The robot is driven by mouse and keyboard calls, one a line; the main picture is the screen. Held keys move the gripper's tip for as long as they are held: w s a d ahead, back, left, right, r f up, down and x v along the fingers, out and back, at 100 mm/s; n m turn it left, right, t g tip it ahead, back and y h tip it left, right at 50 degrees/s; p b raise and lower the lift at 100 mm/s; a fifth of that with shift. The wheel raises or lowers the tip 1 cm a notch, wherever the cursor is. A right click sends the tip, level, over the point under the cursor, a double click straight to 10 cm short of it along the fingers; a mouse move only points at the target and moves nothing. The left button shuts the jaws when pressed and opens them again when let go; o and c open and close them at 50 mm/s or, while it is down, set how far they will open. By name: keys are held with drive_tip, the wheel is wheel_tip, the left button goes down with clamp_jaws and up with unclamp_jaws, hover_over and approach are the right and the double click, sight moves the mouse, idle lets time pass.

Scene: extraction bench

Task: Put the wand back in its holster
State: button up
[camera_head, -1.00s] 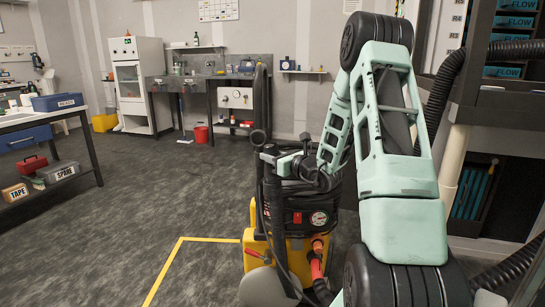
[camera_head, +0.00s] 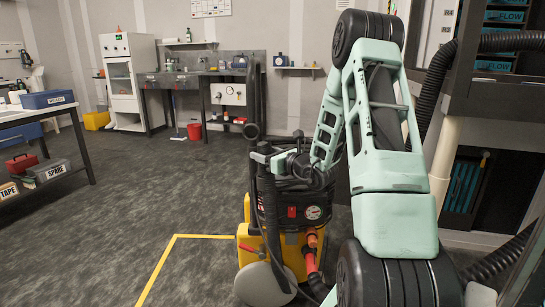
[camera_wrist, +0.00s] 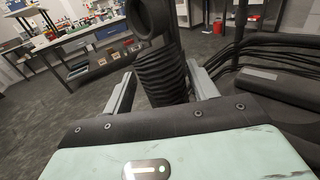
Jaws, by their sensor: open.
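The wand (camera_head: 256,100) is a dark upright tube standing beside the yellow and black extractor (camera_head: 290,215). In the wrist view a dark ribbed length with a ring-shaped opening above it, seemingly the wand's grip (camera_wrist: 162,75), stands between my jaws. My gripper (camera_head: 268,157) is open at the extractor's upper left side, with its grey fingers also in the wrist view (camera_wrist: 160,92). One finger is on each side of the ribbed part, with visible gaps. I cannot make out the holster clearly among the dark parts there.
A red and orange hose fitting (camera_head: 312,245) hangs at the extractor's front. A rack with black hoses (camera_head: 440,90) stands close on the right. A table with a blue box (camera_head: 48,99) is at left. The grey floor (camera_head: 150,190), marked with yellow tape (camera_head: 200,237), is open.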

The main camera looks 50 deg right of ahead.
drive_tip(key=s+a+p, duration=0.1)
drive_tip(key=s, duration=1.6)
drive_tip(key=shift+s+a, duration=0.15)
drive_tip(key=shift+a, duration=0.2)
drive_tip(key=shift+r, duration=0.1)
